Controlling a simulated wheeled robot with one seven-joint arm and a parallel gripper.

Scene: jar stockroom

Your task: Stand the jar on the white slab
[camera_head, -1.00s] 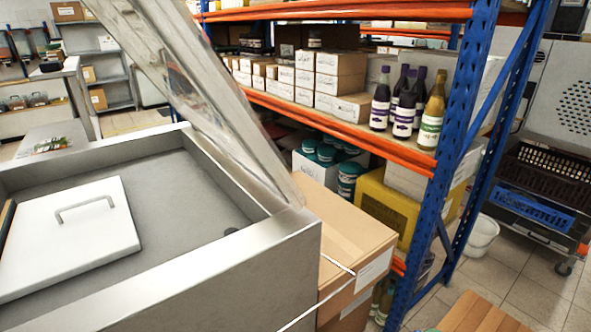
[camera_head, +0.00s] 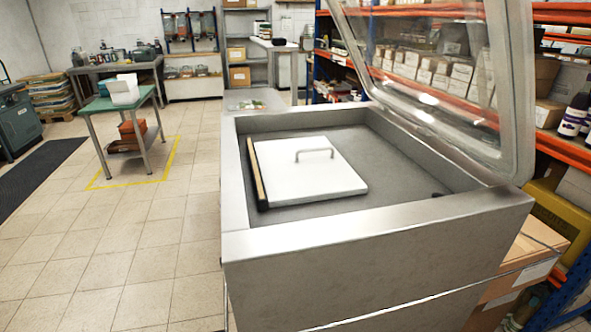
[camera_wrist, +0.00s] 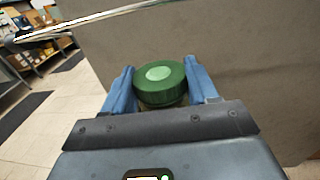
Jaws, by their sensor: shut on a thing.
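The jar (camera_wrist: 160,80) shows in the wrist view with a green lid that has a paler green disc in its middle. My gripper (camera_wrist: 159,72) has its two blue fingers shut on the jar, one on each side. The jar's body is mostly hidden below the lid. The white slab (camera_head: 335,178) lies flat inside an open steel chamber in the head view, with a grey handle on top and a dark and tan strip along its left edge. My gripper and the jar are not in the head view.
The steel chamber (camera_head: 370,243) has raised walls around the slab, and its clear lid (camera_head: 440,70) stands tilted open at the back right. A green table (camera_head: 112,105) with a white box stands at the left. Tiled floor (camera_head: 160,240) is clear left of the chamber. Shelving stands behind.

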